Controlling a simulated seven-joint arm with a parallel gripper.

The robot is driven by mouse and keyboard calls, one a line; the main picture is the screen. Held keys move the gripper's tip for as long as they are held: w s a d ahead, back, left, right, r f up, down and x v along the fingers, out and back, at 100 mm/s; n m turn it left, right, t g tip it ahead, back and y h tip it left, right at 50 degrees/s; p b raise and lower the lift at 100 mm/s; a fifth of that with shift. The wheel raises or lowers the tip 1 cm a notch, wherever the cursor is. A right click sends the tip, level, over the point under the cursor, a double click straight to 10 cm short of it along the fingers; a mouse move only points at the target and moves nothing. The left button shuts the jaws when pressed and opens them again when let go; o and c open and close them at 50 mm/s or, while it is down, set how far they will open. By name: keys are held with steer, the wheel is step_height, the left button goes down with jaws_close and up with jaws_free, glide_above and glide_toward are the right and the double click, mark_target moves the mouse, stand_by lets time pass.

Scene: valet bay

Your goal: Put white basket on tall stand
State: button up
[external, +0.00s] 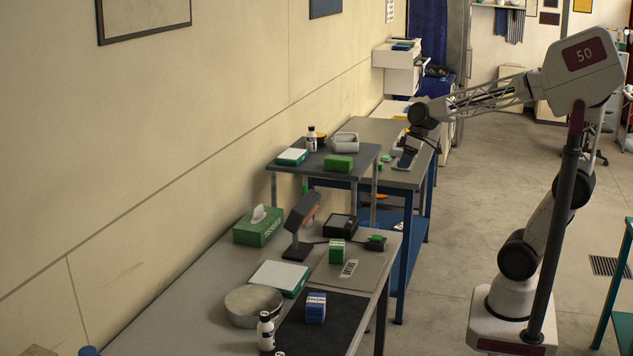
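The white basket (346,142), a small open pale container, appears to sit on the dark top of the tall stand (326,172), near its back edge. My gripper (406,163) hangs low over the back table, to the right of the basket and apart from it. The gripper is small and dark in this view, and its fingers cannot be made out clearly. A pale object lies at or just under it, and I cannot tell whether they touch.
A green block (339,163), a white-topped box (292,157) and a bottle (311,139) share the stand's top. The front table (220,285) holds a tissue box (258,226), a lamp-like device (301,224), a round tin (253,305) and a blue box (316,308). Open floor lies right.

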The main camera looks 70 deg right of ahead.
steer(key=s+a+f+h, duration=0.2)
steer(key=s+a+f, duration=0.1)
steer(key=s, duration=0.5)
steer(key=s+a+f+m+h, duration=0.1)
steer(key=s+a+f+h, duration=0.1)
steer(key=s, duration=0.7)
steer(key=shift+s+a+f+m+g, duration=0.15)
steer(key=shift+a+f+m+g, duration=0.25)
steer(key=shift+a, duration=0.45)
